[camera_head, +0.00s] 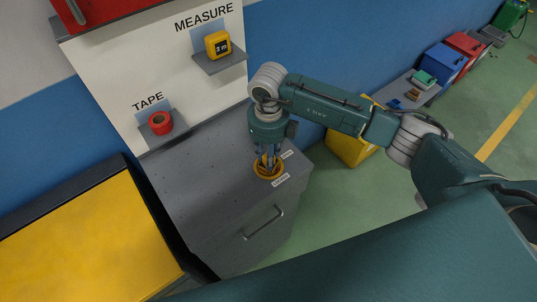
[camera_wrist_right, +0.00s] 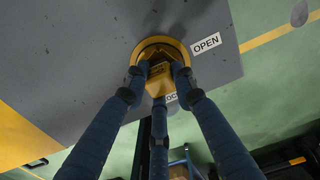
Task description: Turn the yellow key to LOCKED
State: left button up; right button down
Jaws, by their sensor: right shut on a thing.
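The yellow key (camera_wrist_right: 160,72) stands in a round yellow ring (camera_head: 258,174) on the grey cabinet top, near its right edge. The ring also shows in the right wrist view (camera_wrist_right: 140,47). My right gripper (camera_head: 267,160) points down over the ring, its fingers shut on the key and hiding much of it. An "OPEN" label (camera_wrist_right: 206,43) lies beside the ring, and a second label (camera_head: 281,181), partly hidden by a finger in the wrist view, sits on its near side. I cannot tell exactly which label the key points to. My left gripper is not in view.
The grey cabinet (camera_head: 190,190) has a drawer handle (camera_head: 263,223) in front. A back panel carries a red tape roll (camera_head: 160,123) and a yellow tape measure (camera_head: 217,45) on small shelves. A yellow-topped unit (camera_head: 80,245) stands at left. Green floor lies open at right.

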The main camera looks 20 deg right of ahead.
dwell(0.4)
jog(key=m, duration=0.3)
jog(key=shift+m, duration=0.4)
jog(key=shift+m+p, duration=0.3)
jog(key=c, duration=1.3)
grip_release()
jog(key=shift+c, duration=0.2)
jog(key=shift+r, duration=0.15)
notch_tip(320, 180, up, 12)
